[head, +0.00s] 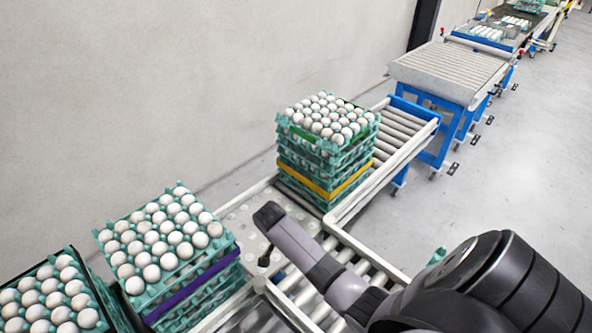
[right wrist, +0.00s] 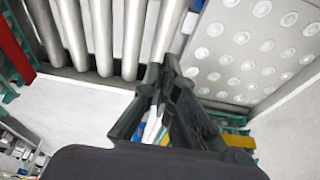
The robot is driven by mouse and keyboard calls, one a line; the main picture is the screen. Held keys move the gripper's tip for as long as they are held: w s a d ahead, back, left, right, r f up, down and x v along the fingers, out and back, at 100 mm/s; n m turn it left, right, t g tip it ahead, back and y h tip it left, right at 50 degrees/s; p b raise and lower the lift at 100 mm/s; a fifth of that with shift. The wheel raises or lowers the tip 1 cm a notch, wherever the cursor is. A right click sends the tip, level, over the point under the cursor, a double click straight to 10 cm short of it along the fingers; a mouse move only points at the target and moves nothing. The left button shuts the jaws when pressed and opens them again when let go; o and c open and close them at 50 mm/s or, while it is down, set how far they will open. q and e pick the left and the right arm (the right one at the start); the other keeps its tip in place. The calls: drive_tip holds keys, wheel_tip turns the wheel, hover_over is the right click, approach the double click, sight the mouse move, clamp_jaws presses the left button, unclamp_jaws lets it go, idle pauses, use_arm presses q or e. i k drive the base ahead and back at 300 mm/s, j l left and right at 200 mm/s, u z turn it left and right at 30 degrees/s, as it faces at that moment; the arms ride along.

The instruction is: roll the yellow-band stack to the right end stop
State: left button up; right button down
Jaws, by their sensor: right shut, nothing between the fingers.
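The yellow-band stack (head: 326,160) is a tall pile of teal egg trays with white eggs on top and a yellow band low on its side. It stands upright on the near part of a roller lane, beyond a plate with round ball studs (head: 240,222). A yellow and teal piece (right wrist: 238,141), likely this stack, shows at the right of the right wrist view. The lane's rollers (head: 405,122) run clear to a blue-and-white end (head: 420,112). My right gripper (right wrist: 157,80) is shut and empty near the plate and rollers. My left gripper is out of view.
A purple-band egg stack (head: 165,250) and another egg stack (head: 50,295) stand at lower left. A red and teal piece (right wrist: 14,48) shows at left in the right wrist view. A separate roller table (head: 450,70) stands beyond a gap.

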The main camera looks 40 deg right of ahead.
sight(329, 179)
drive_tip(key=i+l, duration=0.9)
